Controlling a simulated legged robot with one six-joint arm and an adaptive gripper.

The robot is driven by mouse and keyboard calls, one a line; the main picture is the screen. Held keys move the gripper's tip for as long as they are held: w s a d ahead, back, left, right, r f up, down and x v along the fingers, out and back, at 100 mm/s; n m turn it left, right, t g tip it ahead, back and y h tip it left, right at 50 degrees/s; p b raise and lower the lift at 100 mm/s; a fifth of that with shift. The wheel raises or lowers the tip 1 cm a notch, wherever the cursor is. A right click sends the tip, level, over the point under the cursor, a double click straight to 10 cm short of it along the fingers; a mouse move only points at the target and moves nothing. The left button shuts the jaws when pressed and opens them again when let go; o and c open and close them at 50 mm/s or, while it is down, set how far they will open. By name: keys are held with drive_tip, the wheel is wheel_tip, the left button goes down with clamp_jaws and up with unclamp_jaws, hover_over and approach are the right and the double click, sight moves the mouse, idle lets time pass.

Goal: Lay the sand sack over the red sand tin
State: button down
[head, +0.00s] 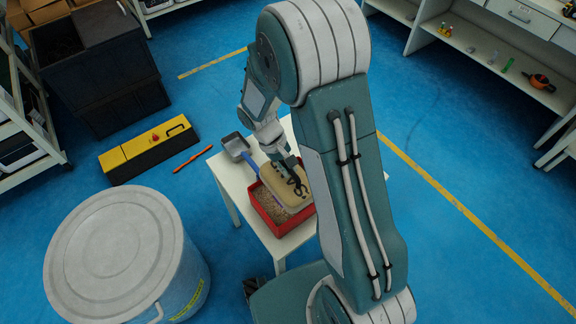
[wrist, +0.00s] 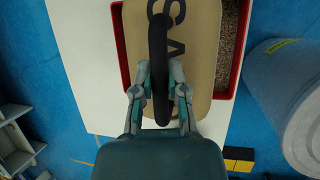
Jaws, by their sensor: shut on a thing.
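The sand sack (head: 283,184) is a tan, flat, rounded pad with dark lettering and a black strap handle. It also shows in the wrist view (wrist: 200,52). The red sand tin (head: 265,214) is an open box of brownish grains on a small white table; its red wall shows in the wrist view (wrist: 240,75). My gripper (head: 290,172) is above the sack; in the wrist view (wrist: 160,92) its fingers are shut on the black handle. The sack covers part of the tin's opening, and grains show beside it. I cannot tell whether sack and rim touch.
A grey scoop with a blue handle (head: 236,147) lies on the white table (head: 231,180) beside the tin. A large grey lidded drum (head: 118,255) stands at the front left. A yellow and black case (head: 149,146) and an orange stick (head: 193,158) lie on the blue floor.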

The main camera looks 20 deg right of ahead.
drive_tip(key=shift+f, duration=0.1)
drive_tip(key=c, duration=0.7)
unclamp_jaws()
drive_tip(key=shift+o, duration=0.2)
drive_tip(key=v, duration=1.3)
drive_tip(key=s+d+r+m+t+y, duration=0.3)
drive_tip(key=s+r+t, duration=0.6)
drive_tip(key=s+r, duration=0.6)
drive_tip(key=shift+s+d, duration=0.4)
drive_tip(key=shift+s, duration=1.2)
drive_tip(key=shift+r, duration=0.15)
